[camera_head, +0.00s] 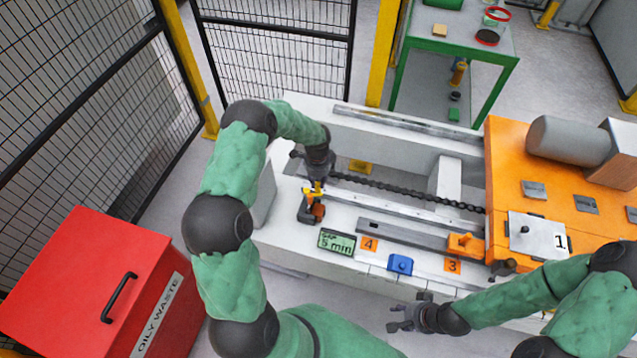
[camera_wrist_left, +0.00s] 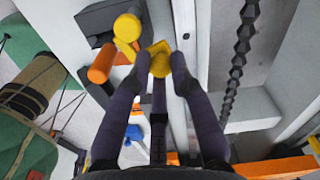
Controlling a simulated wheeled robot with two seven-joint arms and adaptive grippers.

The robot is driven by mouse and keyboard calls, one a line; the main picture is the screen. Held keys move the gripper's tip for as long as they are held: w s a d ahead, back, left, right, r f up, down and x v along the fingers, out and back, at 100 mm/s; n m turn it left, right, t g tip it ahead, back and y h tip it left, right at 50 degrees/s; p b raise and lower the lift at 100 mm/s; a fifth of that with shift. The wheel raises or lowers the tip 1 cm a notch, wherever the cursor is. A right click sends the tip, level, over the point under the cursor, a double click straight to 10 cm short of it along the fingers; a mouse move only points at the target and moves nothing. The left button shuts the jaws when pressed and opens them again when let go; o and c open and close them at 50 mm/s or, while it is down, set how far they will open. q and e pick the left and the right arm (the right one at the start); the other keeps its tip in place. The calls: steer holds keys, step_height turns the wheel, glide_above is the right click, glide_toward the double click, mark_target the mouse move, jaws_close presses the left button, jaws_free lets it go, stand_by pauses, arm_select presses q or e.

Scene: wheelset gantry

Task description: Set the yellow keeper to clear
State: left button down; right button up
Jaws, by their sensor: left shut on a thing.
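The yellow keeper (camera_wrist_left: 160,62) shows between the tips of my left gripper (camera_wrist_left: 158,70) in the left wrist view. The fingers close on it from both sides. In the head view my left gripper (camera_head: 316,178) points down over the left end of the white gantry bed, with yellow parts (camera_head: 313,190) just under it. A yellow round knob (camera_wrist_left: 127,28) and an orange cylinder (camera_wrist_left: 102,63) sit beside the keeper. The keeper's lower part is hidden. My right gripper (camera_head: 402,319) is open and empty, in front of the bed's front edge.
A dark chain (camera_head: 410,192) runs along the bed beside the left gripper. A display (camera_head: 337,241) reads "5 min". A blue block (camera_head: 400,264) and an orange block (camera_head: 465,245) lie to the right. A red oily waste bin (camera_head: 65,275) stands at left.

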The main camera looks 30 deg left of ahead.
arm_select(q)
steer(key=a+n, duration=0.1)
steer(key=n, duration=0.4)
steer(key=a+n, duration=0.2)
steer(key=n, duration=0.4)
steer(key=a+n+b, duration=0.1)
steer(key=a+n, duration=0.1)
steer(key=n, duration=0.3)
steer(key=shift+s+f, duration=0.25)
steer(key=shift+s, duration=0.15)
steer(key=shift+n, duration=0.4)
steer(key=c, duration=1.1)
jaws_free()
steer(key=shift+w+r, duration=0.1)
steer(key=shift+r, duration=0.05)
steer(key=shift+a+r, duration=0.1)
